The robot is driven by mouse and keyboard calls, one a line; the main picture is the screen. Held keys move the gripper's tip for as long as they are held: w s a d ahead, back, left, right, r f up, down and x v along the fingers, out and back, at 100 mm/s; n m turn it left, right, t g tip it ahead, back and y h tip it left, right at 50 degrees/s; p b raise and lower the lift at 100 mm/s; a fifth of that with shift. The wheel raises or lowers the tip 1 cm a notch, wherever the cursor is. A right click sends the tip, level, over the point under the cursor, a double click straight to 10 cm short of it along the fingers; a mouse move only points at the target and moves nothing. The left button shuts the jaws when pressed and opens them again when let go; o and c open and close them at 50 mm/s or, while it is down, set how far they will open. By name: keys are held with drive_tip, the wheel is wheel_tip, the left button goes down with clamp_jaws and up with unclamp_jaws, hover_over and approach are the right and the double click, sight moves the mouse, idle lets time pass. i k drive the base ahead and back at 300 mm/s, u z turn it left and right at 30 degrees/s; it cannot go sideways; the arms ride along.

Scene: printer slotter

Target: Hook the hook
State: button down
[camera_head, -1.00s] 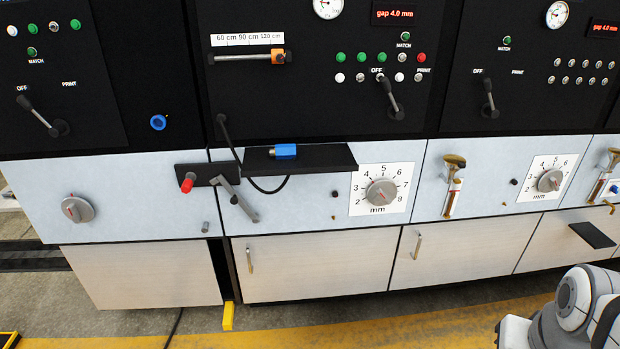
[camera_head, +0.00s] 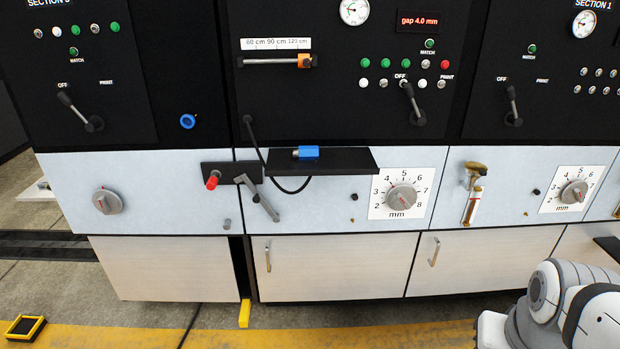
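A grey angled metal lever (camera_head: 257,198) hangs from the pale machine front, left of centre; it looks like a hook or latch, but I cannot tell for certain. Its upper end meets a dark plate (camera_head: 230,173) with a red knob (camera_head: 212,181) at its left. The lever slants down to the right and its lower end appears free. My gripper is outside the view; only part of my white and grey arm shows at the bottom right, well away from the lever.
A black shelf (camera_head: 337,161) holding a blue device (camera_head: 306,152) juts out right of the lever, with a black cable looping beneath. A yellow block (camera_head: 244,313) stands at floor level. A black-and-yellow box (camera_head: 25,327) lies at bottom left. The floor in front is mostly clear.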

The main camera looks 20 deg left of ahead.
sight(258, 198)
drive_tip(key=u, duration=1.35)
drive_tip(key=i, duration=1)
